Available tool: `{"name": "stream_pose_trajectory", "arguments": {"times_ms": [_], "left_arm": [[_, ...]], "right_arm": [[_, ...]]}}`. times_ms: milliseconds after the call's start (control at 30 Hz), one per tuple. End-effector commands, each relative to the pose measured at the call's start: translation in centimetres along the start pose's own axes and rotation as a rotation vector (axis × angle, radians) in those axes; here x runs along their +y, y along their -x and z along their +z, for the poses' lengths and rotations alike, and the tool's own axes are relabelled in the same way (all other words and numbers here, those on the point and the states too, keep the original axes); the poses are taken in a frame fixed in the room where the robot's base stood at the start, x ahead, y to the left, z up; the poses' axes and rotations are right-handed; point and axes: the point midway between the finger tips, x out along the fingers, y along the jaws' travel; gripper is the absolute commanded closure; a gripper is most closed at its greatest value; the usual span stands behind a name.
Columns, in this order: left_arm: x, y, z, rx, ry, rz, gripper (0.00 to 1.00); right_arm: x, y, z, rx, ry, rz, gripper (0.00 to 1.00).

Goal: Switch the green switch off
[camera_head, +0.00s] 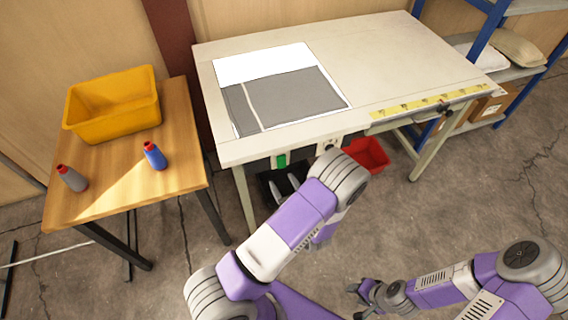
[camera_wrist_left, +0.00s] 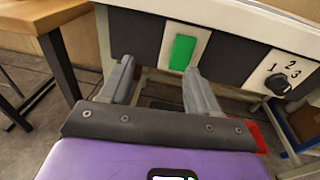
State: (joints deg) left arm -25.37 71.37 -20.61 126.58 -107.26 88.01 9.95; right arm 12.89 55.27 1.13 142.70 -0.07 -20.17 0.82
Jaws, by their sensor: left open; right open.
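The green switch (camera_head: 281,161) sits on a white plate on the dark front panel under the white table's edge. In the left wrist view the green switch (camera_wrist_left: 182,52) shows just beyond and above the fingertips, nearer the right finger. My left gripper (camera_wrist_left: 158,78) is open and empty, with its two fingers pointing at the panel, apart from the switch as far as I can see. In the head view my left gripper (camera_head: 284,186) is partly hidden by its own arm. My right gripper (camera_head: 366,297) is open and empty, low over the floor at the bottom.
A numbered dial (camera_wrist_left: 278,82) is on the panel right of the switch. The white table (camera_head: 400,60) stands above. A red bin (camera_head: 366,154) is under it. A wooden table (camera_head: 110,185) with a yellow crate (camera_head: 113,104) and two bottles stands left.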

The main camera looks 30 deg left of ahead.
Motion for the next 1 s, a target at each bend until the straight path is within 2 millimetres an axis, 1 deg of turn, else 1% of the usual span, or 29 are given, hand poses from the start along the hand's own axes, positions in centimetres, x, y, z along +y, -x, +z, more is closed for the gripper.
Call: {"name": "stream_pose_trajectory", "arguments": {"times_ms": [33, 100, 200, 267, 500, 600, 733, 1000], "left_arm": [[-1.2, 0.2, 0.6, -0.037, -0.001, -0.05, 0.38], [-2.2, 0.3, 1.1, -0.069, -0.001, -0.094, 0.38], [-2.8, -0.4, 1.5, -0.086, 0.002, -0.114, 0.38], [-2.8, -1.2, 1.6, -0.087, 0.003, -0.114, 0.38], [-3.2, -5.0, 1.8, -0.086, 0.002, -0.111, 0.38], [-3.3, -6.1, 1.9, -0.084, 0.002, -0.111, 0.38], [-3.4, -6.9, 2.0, -0.083, 0.0, -0.113, 0.38], [-3.4, -7.0, 2.0, -0.082, -0.001, -0.113, 0.38]], "right_arm": [[0.0, -0.1, 0.0, 0.0, 0.0, 0.0, 0.57], [0.1, -0.1, 0.0, 0.0, 0.0, 0.0, 0.57], [0.1, -0.3, 0.0, 0.0, 0.0, 0.0, 0.57], [0.1, -0.4, 0.0, 0.0, 0.0, 0.0, 0.57], [0.4, -1.0, -0.1, 0.0, 0.0, 0.0, 0.57], [0.4, -1.1, -0.1, 0.0, 0.0, 0.0, 0.57], [0.5, -1.2, -0.1, 0.0, 0.0, 0.0, 0.57], [0.4, -1.2, -0.1, 0.0, 0.0, 0.0, 0.57]]}}
